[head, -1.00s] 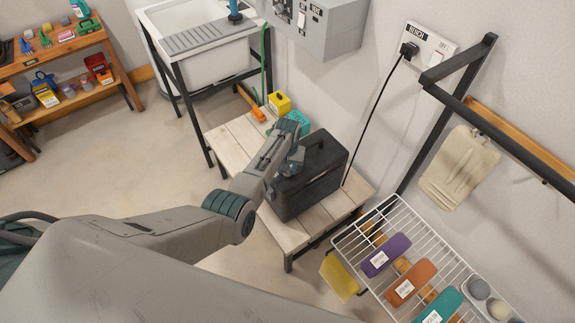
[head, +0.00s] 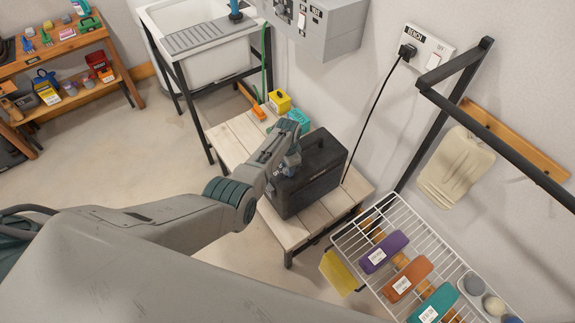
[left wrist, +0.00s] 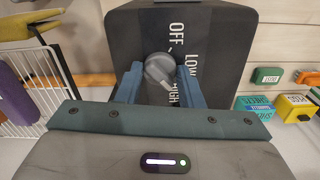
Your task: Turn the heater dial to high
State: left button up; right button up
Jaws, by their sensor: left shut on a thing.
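The heater (head: 318,170) is a dark box on a pale slatted wooden bench (head: 237,138). Its grey round dial (left wrist: 158,66) shows in the left wrist view, beside white OFF, LOW and HIGH labels. The dial's pointer is angled to the lower right, towards the HIGH label, which a finger partly covers. My left gripper (head: 291,161) is at the heater's near side. In the left wrist view its two blue fingers (left wrist: 160,80) are shut on the dial, one on each side. The dial is hidden in the head view. My right gripper is not in view.
A yellow box (head: 279,102) and a teal box (head: 298,117) stand behind the heater on the bench. A white wire rack (head: 375,215) with coloured items is at the right. A black cord (head: 377,105) hangs from a wall socket. A sink (head: 205,55) stands behind.

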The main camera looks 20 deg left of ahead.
pick_arm(q)
jog(key=shift+m, duration=0.8)
jog(key=o, duration=1)
jog(key=shift+c, duration=0.2)
notch_tip(320, 180, up, 11)
jog(key=shift+f, duration=0.1)
